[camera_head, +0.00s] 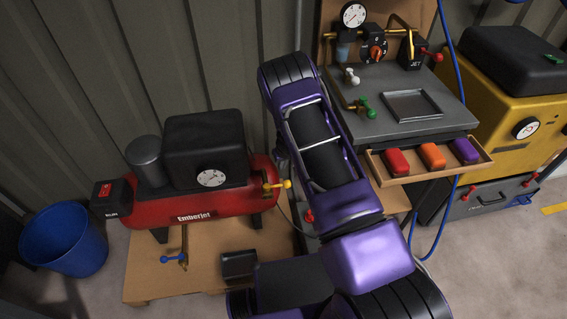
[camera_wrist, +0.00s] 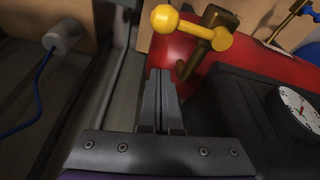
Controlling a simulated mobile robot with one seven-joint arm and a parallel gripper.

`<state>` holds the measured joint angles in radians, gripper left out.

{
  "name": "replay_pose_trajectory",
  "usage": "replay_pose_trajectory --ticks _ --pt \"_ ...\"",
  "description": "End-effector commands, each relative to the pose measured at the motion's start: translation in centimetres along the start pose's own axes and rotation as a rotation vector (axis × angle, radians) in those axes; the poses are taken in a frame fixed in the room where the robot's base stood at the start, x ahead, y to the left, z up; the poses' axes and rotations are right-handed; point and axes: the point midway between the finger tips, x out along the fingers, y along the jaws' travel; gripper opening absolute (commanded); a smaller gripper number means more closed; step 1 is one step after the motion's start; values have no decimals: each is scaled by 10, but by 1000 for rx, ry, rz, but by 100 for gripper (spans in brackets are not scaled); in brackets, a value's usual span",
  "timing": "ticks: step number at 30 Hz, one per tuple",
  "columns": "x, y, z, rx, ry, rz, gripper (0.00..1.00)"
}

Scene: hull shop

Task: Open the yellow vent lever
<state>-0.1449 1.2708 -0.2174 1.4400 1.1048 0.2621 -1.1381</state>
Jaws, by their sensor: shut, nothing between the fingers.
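The yellow vent lever (camera_head: 278,185) sits on a brass fitting at the right end of the red Emberjet compressor (camera_head: 200,205). In the wrist view the lever (camera_wrist: 195,27) has a round yellow knob at its left end and joins the brass fitting (camera_wrist: 214,20) at its right. My gripper (camera_wrist: 160,75) is shut and empty, its fingertips just below the lever in the picture. I see no clear contact between them. In the head view my purple arm hides the gripper.
A blue lever (camera_head: 174,259) stands low in front of the compressor. A workbench (camera_head: 395,95) with gauge, regulator and an open drawer (camera_head: 430,160) of coloured blocks is at right. A blue bucket (camera_head: 63,240) stands at left. A grey plug with blue hose (camera_wrist: 63,35) is left of my fingers.

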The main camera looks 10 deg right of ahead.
Motion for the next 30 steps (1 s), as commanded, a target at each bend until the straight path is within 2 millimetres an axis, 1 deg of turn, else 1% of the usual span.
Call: replay_pose_trajectory --ticks 1,9,10,11,15,21,30 --pt "11 0 1 -1 -2 0 0" --pt "53 0 1 -2 -1 1 0" --pt "53 0 2 1 0 0 0" --pt "47 1 4 5 1 0 0" --pt "38 1 18 6 0 -1 0" --pt "34 1 30 5 2 0 0" --pt "31 0 35 1 0 1 0"
